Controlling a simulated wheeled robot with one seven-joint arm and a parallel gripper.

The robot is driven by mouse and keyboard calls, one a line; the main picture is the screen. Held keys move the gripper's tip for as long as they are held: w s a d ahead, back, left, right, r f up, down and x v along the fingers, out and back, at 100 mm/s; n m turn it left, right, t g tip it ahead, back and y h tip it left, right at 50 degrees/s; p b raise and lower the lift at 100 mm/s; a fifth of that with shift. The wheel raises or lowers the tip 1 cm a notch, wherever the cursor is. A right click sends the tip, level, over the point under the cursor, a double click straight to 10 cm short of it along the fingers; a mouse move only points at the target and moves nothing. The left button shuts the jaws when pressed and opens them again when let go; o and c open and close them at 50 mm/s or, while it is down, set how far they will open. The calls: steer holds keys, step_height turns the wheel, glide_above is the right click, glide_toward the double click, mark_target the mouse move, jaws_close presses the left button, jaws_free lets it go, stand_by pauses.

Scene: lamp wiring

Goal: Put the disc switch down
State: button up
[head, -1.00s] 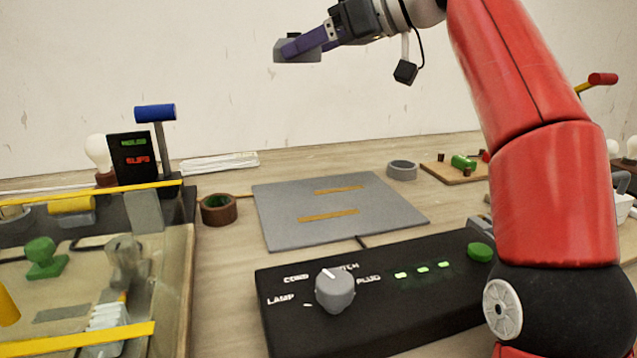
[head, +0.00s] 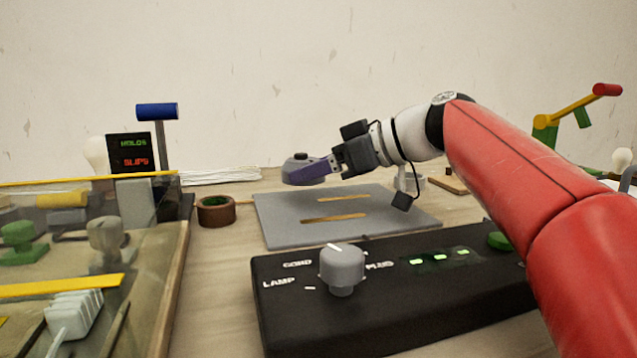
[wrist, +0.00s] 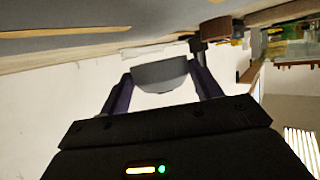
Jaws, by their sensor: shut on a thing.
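The disc switch (head: 303,170) is a grey round piece with a small dark button on top. My gripper (head: 318,168) has purple fingers and is shut on it, holding it in the air above the back part of the grey mat (head: 285,232). In the wrist view the grey disc (wrist: 160,75) sits between the two purple fingers, with one finger on each side. The mat carries two tan strips and lies on the wooden bench. The disc's underside is hidden in the head view.
A black control box (head: 400,310) with a grey knob (head: 343,268) stands in front of the mat. A brown tape roll (head: 216,210) lies left of the mat. A glass-topped case (head: 150,262) fills the left. A lever with a blue handle (head: 157,111) rises behind it.

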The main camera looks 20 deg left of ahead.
mark_target(318, 205)
steer(key=shift+f, duration=0.6)
steer(key=shift+f, duration=0.1)
steer(key=shift+f+b, duration=0.75)
steer(key=shift+f, duration=0.05)
steer(key=o, duration=1.1)
steer(key=shift+f, duration=0.2)
steer(key=shift+r, duration=0.1)
steer(key=shift+r+p, duration=0.3)
steer(key=shift+p, duration=0.05)
steer(key=v, duration=0.6)
steer(key=r+p+v, duration=0.1)
steer(key=v, duration=0.5)
steer(key=shift+r, duration=0.1)
